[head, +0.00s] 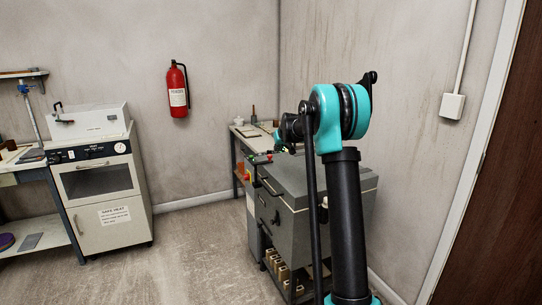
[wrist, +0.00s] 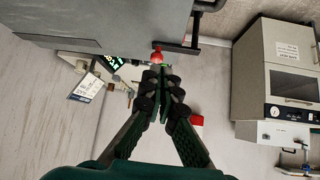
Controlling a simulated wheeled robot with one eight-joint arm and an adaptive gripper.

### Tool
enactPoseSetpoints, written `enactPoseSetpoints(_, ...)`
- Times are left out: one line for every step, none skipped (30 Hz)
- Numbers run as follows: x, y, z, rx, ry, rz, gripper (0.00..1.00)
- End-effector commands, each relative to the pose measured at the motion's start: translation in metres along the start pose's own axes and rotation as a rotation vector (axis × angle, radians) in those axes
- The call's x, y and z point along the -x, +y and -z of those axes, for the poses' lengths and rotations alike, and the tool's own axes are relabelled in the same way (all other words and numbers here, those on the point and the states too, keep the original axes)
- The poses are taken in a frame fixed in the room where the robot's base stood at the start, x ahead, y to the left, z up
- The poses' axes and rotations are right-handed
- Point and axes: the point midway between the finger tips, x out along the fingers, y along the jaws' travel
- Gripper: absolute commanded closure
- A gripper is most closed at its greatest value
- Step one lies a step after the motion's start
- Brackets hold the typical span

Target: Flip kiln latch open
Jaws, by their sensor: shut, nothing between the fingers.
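The grey kiln (head: 318,205) stands against the right wall in the head view, with a black handle bar on its front. In the wrist view, which appears upside down, its grey body (wrist: 110,25) fills the upper left. A red ball knob (wrist: 157,57), seemingly the latch's end, shows beside a black bar (wrist: 188,49) at the kiln's edge. My gripper (wrist: 160,76) is shut and empty, its fingertips just below the knob in the picture. I cannot tell whether they touch it. In the head view my arm partly hides the kiln.
A white oven-like cabinet (head: 100,185) stands at the left, also visible in the wrist view (wrist: 285,75). A small bench (head: 239,133) stands behind the kiln. A red fire extinguisher (head: 177,90) hangs on the wall. The floor between cabinet and kiln is clear.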

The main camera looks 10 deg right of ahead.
Motion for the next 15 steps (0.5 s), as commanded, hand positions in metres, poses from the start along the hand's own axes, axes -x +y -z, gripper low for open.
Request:
enactPoseSetpoints(0.0,0.0,0.0,0.0,0.0,0.0,1.0)
enactPoseSetpoints(0.0,0.0,0.0,0.0,0.0,0.0,1.0)
enactPoseSetpoints(0.0,0.0,0.0,0.0,0.0,0.0,1.0)
enactPoseSetpoints(0.0,0.0,0.0,0.0,0.0,0.0,1.0)
enactPoseSetpoints(0.0,0.0,0.0,0.0,0.0,0.0,1.0)
enactPoseSetpoints(0.0,0.0,0.0,0.0,-0.001,0.0,1.0)
enactPoseSetpoints(0.0,0.0,0.0,0.0,-0.001,0.0,1.0)
enactPoseSetpoints(-0.001,0.0,0.0,0.0,-0.001,0.0,1.0)
enactPoseSetpoints(-0.002,0.0,0.0,0.0,-0.001,0.0,1.0)
enactPoseSetpoints(-0.003,0.0,0.0,0.0,-0.001,0.0,1.0)
enactPoseSetpoints(-0.005,0.0,0.0,0.0,-0.001,0.0,1.0)
enactPoseSetpoints(-0.009,0.0,0.0,0.0,-0.001,0.0,1.0)
enactPoseSetpoints(-0.012,0.0,0.0,0.0,-0.001,0.0,1.0)
enactPoseSetpoints(-0.016,0.0,0.0,0.001,-0.001,0.0,1.0)
enactPoseSetpoints(-0.022,0.0,0.0,0.001,-0.001,0.0,1.0)
